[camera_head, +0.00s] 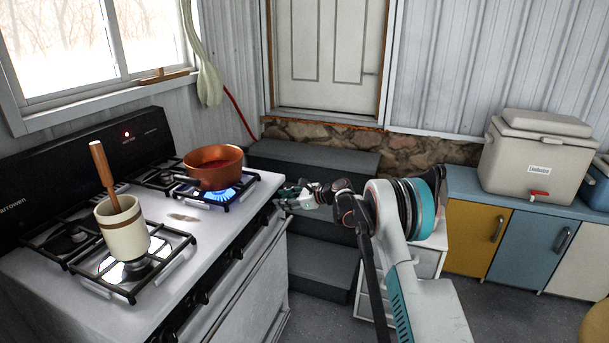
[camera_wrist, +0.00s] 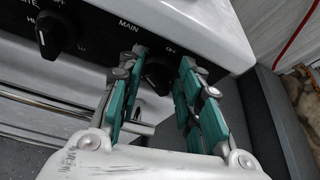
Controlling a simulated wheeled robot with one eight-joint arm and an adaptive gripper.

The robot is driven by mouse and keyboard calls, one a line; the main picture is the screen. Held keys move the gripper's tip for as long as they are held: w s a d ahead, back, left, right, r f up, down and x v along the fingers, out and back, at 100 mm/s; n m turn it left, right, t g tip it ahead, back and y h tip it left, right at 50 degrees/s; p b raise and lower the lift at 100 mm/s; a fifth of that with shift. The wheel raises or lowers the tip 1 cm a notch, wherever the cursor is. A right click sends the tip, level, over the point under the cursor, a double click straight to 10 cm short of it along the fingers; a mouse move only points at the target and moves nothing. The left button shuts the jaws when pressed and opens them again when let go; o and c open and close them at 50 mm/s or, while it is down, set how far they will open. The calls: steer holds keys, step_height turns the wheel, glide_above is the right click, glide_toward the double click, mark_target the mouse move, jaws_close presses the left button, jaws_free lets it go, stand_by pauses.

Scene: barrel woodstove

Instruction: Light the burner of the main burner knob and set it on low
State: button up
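The main burner knob (camera_wrist: 158,74) is black and sits below the "MAIN" label on the stove's front panel. Its dial position is hidden. My gripper (camera_wrist: 162,62) has its teal-padded fingers on either side of the knob; whether they press on it cannot be made out. In the head view my gripper (camera_head: 279,199) is at the stove's front right corner. A blue flame (camera_head: 219,193) burns at the right front burner, under a copper pot (camera_head: 213,166) with reddish contents.
The stove (camera_head: 210,235) also carries a cream crock (camera_head: 124,235) with a wooden handle over the left front burner, with no flame seen there. Another black knob (camera_wrist: 55,34) is left of the main one. Dark steps (camera_head: 315,160) rise behind my arm.

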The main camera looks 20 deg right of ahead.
steer(key=shift+w+d+m+g+y, duration=0.3)
steer(key=shift+m+g, duration=0.2)
steer(key=shift+m, duration=0.3)
steer(key=r+p+v, duration=0.1)
steer(key=p+v, duration=0.3)
steer(key=v, duration=1)
steer(key=s+a+r+n+g+h, duration=0.1)
steer(key=s+a+r+n, duration=0.3)
steer(key=s+r, duration=0.4)
steer(key=s+a+r+n+h+b, duration=0.1)
steer(key=s+a+r+n+h, duration=0.2)
steer(key=s+a+r+n, duration=0.2)
step_height(320, 180, up, 3)
steer(key=s, duration=0.3)
steer(key=shift+a+g+h, duration=0.25)
steer(key=shift+g+h, duration=0.05)
steer(key=shift+g, duration=0.1)
steer(key=shift+w+f, duration=0.1)
steer(key=shift+f, duration=0.05)
